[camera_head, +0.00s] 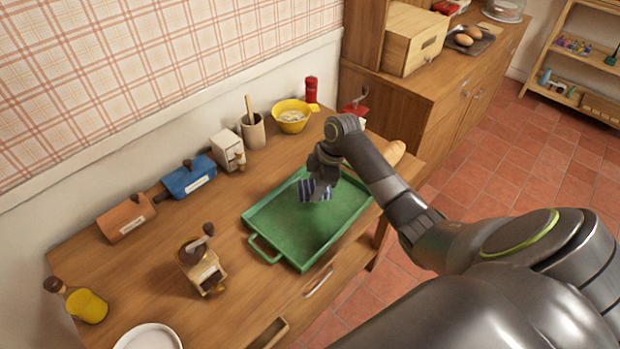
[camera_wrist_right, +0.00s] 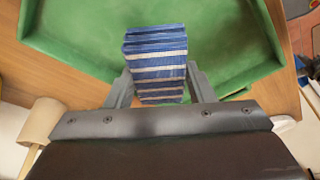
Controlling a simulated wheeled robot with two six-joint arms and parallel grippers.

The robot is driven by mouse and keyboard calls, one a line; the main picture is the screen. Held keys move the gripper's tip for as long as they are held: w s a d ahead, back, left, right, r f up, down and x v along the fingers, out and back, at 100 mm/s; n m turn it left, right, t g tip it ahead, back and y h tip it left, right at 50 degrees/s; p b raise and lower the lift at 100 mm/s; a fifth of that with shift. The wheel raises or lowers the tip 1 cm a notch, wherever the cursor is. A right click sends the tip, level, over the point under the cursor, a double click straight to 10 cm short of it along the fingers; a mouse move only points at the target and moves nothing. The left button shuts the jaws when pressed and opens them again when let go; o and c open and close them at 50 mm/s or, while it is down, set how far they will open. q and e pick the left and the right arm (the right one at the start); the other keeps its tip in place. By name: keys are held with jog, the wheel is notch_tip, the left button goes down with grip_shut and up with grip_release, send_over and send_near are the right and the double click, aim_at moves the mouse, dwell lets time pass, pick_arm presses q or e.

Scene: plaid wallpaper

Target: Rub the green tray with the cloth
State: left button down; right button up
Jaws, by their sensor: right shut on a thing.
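The green tray (camera_head: 290,235) lies on the wooden table, with a handle at its near left end. It also fills the upper part of the right wrist view (camera_wrist_right: 85,40). The cloth (camera_head: 318,190) is blue with pale stripes and looks folded. My right gripper (camera_head: 316,180) is shut on the cloth (camera_wrist_right: 157,60) and holds it over the far part of the tray. In the right wrist view the cloth sits between the fingers of the gripper (camera_wrist_right: 158,82). I cannot tell whether the cloth touches the tray floor. My left gripper is not in view.
A coffee grinder (camera_head: 203,268) stands left of the tray. A yellow bowl (camera_head: 291,116), a utensil crock (camera_head: 253,131) and several small boxes line the wall side. A bread roll or rolling pin (camera_head: 394,153) lies beyond the tray's right corner. A white plate (camera_head: 148,338) is at the near edge.

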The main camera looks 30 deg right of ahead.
notch_tip(320, 180, up, 2)
jog(key=shift+r+p, duration=0.2)
jog(key=shift+p, duration=0.65)
jog(key=shift+s+r, duration=0.1)
